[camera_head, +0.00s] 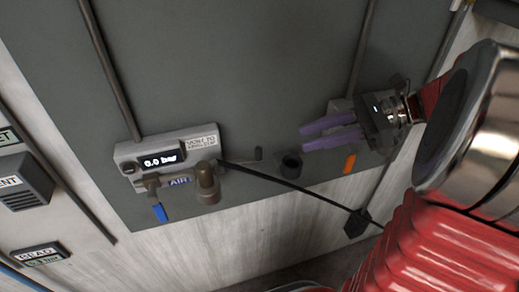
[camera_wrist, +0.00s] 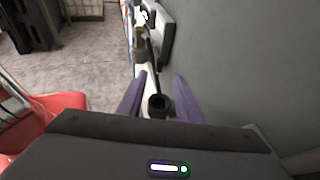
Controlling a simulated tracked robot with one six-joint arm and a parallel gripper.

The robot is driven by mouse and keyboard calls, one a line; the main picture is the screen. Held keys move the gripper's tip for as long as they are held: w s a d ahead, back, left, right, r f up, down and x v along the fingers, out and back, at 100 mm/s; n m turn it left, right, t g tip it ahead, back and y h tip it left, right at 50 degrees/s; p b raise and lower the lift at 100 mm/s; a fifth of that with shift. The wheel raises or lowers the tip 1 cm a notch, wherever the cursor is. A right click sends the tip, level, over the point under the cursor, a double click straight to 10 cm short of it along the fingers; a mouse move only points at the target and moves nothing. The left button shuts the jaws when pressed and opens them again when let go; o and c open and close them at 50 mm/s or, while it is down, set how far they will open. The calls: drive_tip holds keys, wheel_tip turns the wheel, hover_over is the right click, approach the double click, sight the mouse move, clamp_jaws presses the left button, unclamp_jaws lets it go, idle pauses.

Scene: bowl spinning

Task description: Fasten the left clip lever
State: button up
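My gripper (camera_head: 305,137) has two purple fingers held apart with nothing between their tips. In the head view it is at the right, in front of the grey panel, above and right of a black round socket (camera_head: 291,165). In the wrist view the fingers (camera_wrist: 157,88) are spread, and the socket (camera_wrist: 159,103) shows in the gap between them, apart from both. I cannot tell which part is the left clip lever.
A grey box with a display (camera_head: 161,160) reading 0.0 bar sits at the left, with a brown cylindrical knob (camera_head: 207,181) below it. A black cable (camera_head: 290,184) runs from the box to a dark plug (camera_head: 357,222). The grey panel (camera_head: 230,70) above is bare.

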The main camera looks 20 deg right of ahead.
sight(258, 148)
drive_tip(key=x, duration=1.3)
drive_tip(key=shift+a+f, duration=0.15)
drive_tip(key=shift+a, duration=0.1)
drive_tip(key=shift+c, duration=0.5)
clamp_jaws()
drive_tip(key=shift+w+d, duration=0.1)
drive_tip(key=shift+d, duration=0.05)
